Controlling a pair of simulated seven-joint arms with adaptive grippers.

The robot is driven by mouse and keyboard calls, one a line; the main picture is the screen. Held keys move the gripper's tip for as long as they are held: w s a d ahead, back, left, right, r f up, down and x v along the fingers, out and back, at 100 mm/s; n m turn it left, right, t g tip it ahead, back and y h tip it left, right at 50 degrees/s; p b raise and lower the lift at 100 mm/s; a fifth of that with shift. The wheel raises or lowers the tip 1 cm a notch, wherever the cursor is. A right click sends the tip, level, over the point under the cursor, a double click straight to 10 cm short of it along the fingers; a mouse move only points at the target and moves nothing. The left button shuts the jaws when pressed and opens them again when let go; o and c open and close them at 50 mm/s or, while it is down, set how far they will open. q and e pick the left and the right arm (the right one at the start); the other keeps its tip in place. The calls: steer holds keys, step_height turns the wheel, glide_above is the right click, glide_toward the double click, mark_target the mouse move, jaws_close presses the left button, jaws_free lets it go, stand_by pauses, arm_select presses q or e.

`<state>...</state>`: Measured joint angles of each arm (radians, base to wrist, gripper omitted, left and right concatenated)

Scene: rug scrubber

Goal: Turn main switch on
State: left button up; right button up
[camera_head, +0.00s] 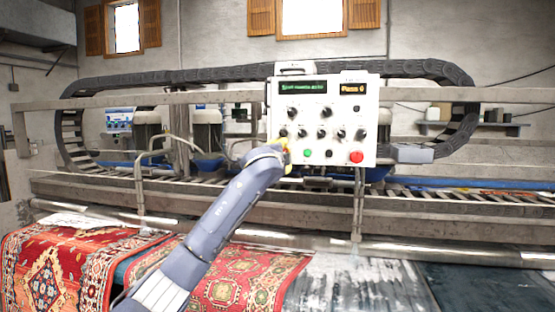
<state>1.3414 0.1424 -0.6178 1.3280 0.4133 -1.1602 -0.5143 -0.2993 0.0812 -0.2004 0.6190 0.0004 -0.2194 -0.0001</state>
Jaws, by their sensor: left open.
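A white control panel (320,140) stands at the middle of the machine, with several black knobs, a green button (307,153) and a red button (356,156). Its two small displays (303,87) are lit with text. My left arm rises from the bottom, and my left gripper (284,155) is at the panel's lower left edge. The gripper is largely hidden by the arm's wrist, with yellow parts showing around it. I cannot tell which knob is the main switch, or whether the gripper touches one. My right gripper is not in view.
The scrubbing machine's long metal rails (440,212) run across behind the arm. Patterned red rugs (60,265) lie in front at the left, and a wet grey surface (365,283) lies at the right. A grey box (411,153) sits right of the panel.

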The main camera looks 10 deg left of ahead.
arm_select(q)
steer(key=s+a, duration=0.1)
steer(key=s, duration=1)
steer(key=shift+a, duration=0.25)
steer(key=shift+s, duration=0.1)
